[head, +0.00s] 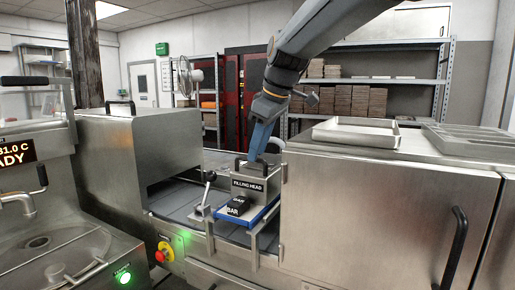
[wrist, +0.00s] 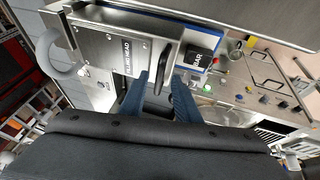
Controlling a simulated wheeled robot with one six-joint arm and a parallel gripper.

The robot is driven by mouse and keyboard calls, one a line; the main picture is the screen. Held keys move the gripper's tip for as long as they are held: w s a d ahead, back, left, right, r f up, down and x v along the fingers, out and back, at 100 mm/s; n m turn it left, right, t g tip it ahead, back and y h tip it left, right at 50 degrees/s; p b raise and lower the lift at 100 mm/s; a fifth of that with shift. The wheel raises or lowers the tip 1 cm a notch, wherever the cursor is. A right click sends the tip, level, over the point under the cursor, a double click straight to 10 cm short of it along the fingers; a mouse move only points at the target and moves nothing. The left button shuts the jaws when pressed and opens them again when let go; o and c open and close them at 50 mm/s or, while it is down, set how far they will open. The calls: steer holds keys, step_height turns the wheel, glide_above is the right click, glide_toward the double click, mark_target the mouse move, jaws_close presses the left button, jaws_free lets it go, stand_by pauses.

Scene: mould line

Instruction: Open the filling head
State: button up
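The filling head (head: 247,184) is a grey metal block with a white label, standing over the line between two steel housings. Its labelled face also shows in the wrist view (wrist: 118,55). It has a dark handle (wrist: 164,66) on top. My gripper (head: 254,157) points down just above the filling head. In the wrist view my gripper (wrist: 160,80) has its two blue fingers apart, with the handle at or just beyond the gap between the tips. I cannot tell whether they touch it. A black block marked BAR (head: 237,206) sits in front of the filling head on a blue-edged tray (head: 262,215).
A lever with a ball knob (head: 208,182) stands left of the filling head. A steel housing (head: 107,150) is at left and a steel cabinet (head: 375,215) at right, with a tray (head: 355,135) on top. A red stop button (head: 164,252) is at the front.

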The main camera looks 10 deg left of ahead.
steer(key=shift+w+a+f, duration=0.2)
steer(key=shift+f, duration=0.4)
jaws_close()
